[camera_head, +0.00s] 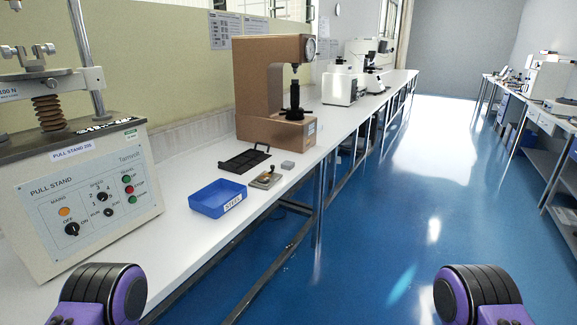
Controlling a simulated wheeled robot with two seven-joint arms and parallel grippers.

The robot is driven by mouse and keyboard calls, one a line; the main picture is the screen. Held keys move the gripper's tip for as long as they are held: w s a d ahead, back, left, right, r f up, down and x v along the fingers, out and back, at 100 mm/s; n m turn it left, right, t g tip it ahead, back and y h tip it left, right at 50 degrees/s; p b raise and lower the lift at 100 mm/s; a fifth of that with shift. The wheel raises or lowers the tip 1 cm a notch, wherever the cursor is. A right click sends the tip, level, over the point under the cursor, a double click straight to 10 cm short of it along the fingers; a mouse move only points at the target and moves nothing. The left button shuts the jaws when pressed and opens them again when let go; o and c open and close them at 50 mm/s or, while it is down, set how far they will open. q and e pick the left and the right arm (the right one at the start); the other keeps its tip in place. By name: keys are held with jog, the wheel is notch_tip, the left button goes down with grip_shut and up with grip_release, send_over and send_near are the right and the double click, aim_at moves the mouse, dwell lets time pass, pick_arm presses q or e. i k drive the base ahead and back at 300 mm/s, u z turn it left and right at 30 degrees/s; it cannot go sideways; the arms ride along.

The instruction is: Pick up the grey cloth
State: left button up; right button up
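I cannot make out a grey cloth for certain in the head view. A small grey block-like piece (287,165) lies on the white bench, right of a black tray. A small flat tan-grey piece (262,184) with a darker object on it lies nearer, beside the blue bin; whether either is cloth is too small to tell. Only rounded purple and black parts of my two arms show at the bottom left and bottom right. Neither gripper is in view.
The white bench (185,238) carries a pull stand (85,210), a blue bin (205,205), the black tray (240,165) and a brown hardness tester (262,125). White instruments (338,90) stand farther back. The blue floor (400,215) right of the bench is clear.

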aim_at(287, 165)
jog(key=z, duration=0.7)
jog(key=i, duration=1.9)
jog(key=u, duration=0.45)
